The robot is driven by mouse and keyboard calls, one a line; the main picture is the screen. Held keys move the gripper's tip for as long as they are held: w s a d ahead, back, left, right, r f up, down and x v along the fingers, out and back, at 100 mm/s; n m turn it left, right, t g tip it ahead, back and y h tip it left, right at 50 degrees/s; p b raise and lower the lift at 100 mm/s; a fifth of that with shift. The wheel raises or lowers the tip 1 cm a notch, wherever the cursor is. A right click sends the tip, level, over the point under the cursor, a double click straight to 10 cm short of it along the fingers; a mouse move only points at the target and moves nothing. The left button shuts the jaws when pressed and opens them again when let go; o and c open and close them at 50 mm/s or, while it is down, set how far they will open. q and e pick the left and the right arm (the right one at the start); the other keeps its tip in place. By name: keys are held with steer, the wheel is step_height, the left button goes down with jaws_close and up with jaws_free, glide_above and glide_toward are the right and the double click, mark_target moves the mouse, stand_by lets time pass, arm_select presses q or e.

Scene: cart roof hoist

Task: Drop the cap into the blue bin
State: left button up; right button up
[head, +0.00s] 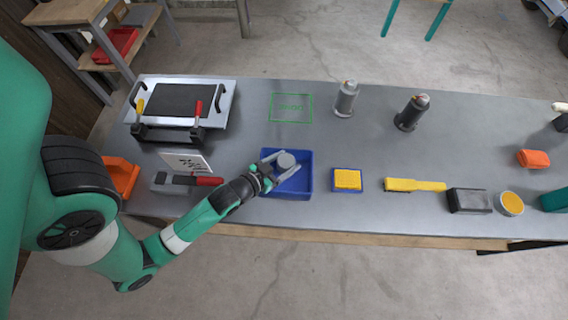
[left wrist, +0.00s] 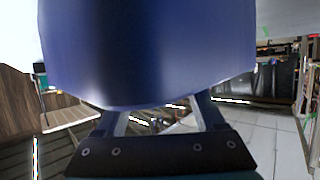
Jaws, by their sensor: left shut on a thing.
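The cap (head: 286,160) is a round grey piece held between the fingers of my left gripper (head: 281,163). The blue bin (head: 304,188) is an open shallow tray near the front edge of the bench. The cap and the fingertips are over or within the bin's opening; I cannot tell the exact height. My left gripper covers the bin's left part. In the left wrist view, the gripper fingers (left wrist: 165,120) show at the bottom, and a large, curved blue surface fills the top; I cannot tell what it is. My right gripper is not in view.
A green marked square (head: 291,107) behind the bin is clear.

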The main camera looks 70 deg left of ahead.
arm_select(q)
steer(key=o, duration=1.3)
steer(key=shift+s+d, duration=0.1)
steer(key=shift+s+d+r, duration=0.1)
steer(key=shift+s+r, duration=0.15)
steer(key=shift+s, duration=0.05)
steer(key=p+v, duration=0.1)
steer(key=v, duration=0.5)
steer(key=shift+f, duration=0.1)
steer(key=b+v, duration=0.1)
steer(key=v, duration=0.3)
steer(key=shift+s+d+r, duration=0.15)
steer(key=shift+s+r, duration=0.1)
steer(key=shift+r, duration=0.05)
